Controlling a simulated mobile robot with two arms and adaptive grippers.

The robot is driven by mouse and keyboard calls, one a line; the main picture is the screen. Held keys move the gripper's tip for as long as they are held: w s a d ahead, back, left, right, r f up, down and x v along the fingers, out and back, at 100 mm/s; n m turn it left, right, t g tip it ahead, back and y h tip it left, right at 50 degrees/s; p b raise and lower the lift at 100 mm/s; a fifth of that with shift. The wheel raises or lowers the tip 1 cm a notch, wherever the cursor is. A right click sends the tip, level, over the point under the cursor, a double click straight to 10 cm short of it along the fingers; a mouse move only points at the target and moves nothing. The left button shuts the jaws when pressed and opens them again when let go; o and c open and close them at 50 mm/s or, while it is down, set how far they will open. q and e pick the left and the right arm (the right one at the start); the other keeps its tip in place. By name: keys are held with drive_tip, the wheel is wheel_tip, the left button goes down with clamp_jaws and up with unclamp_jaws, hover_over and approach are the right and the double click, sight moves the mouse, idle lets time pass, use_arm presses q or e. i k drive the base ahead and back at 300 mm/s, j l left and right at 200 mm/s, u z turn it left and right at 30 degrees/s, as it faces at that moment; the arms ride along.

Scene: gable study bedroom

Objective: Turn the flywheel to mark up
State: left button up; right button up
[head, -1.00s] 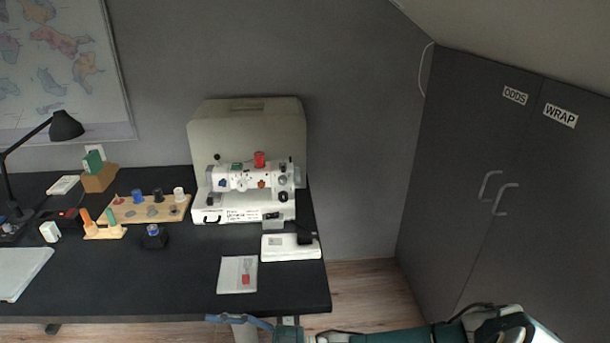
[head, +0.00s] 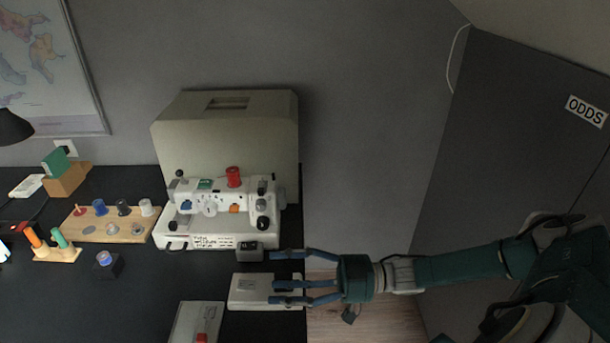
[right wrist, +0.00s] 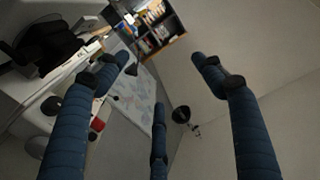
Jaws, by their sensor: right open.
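A white sewing machine (head: 208,228) stands on the black desk with a red spool (head: 233,177) on top. In the right wrist view the spread fingers (right wrist: 160,72) hold nothing. My left gripper is not in view.
A beige machine cover (head: 228,130) stands behind the machine. A wooden spool board (head: 112,227) and small stands are to its left. Right of the desk is open space, then a dark cupboard (head: 520,140).

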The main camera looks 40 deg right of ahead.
sight(282, 196)
drive_tip(key=i+l, duration=0.15)
drive_tip(key=l, duration=0.15)
drive_tip(key=i+l, duration=0.1)
drive_tip(key=l, duration=0.2)
drive_tip(key=i+l, duration=0.15)
drive_tip(key=l, duration=0.15)
drive_tip(key=i+l, duration=0.15)
drive_tip(key=l, duration=0.15)
